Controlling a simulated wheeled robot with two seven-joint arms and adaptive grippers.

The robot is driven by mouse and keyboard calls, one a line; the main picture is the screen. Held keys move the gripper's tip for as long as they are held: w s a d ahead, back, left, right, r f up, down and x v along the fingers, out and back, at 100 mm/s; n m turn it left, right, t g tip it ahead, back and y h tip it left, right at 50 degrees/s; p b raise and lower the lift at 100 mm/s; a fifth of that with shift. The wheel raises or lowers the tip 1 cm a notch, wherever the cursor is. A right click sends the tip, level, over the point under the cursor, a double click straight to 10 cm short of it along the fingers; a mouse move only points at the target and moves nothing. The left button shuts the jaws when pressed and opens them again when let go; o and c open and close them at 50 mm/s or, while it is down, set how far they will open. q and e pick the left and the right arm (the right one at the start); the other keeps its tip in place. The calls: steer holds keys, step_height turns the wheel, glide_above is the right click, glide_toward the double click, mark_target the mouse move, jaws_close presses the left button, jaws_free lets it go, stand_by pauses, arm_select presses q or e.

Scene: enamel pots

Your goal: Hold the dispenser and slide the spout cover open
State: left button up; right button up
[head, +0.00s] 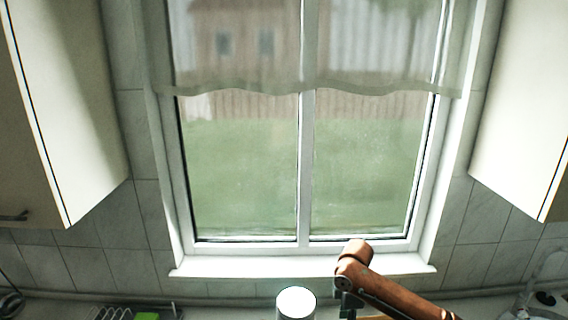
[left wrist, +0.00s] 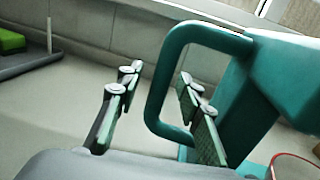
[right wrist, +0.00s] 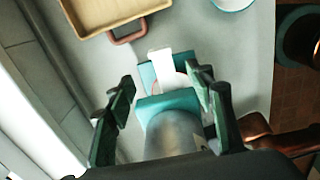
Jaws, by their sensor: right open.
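The teal dispenser fills the right of the left wrist view, with its loop handle (left wrist: 157,95) facing my left gripper (left wrist: 160,110). That gripper is open, with one finger on each side of the handle's upright bar and gaps visible. In the right wrist view my right gripper (right wrist: 165,105) is open. Its fingers flank a grey cylindrical part (right wrist: 175,135) with a teal collar (right wrist: 167,104). A white tab (right wrist: 160,65), perhaps the spout cover, lies on a teal part beyond the collar. I cannot tell whether the cover is open. The head view shows no left gripper.
A white cylinder (head: 296,302) stands at the bottom of the head view, left of my right arm. A tan tray (right wrist: 110,12), a teal-rimmed bowl (right wrist: 232,4) and copper cookware (right wrist: 308,40) lie around the right gripper. A red-rimmed white vessel (left wrist: 292,167) is near the dispenser.

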arm_select(q)
steer(key=shift+s, duration=0.1)
steer(key=s+d, duration=0.2)
steer(key=s, duration=0.9)
step_height(320, 180, up, 6)
steer(key=p, duration=0.6)
steer(key=shift+s, duration=0.3)
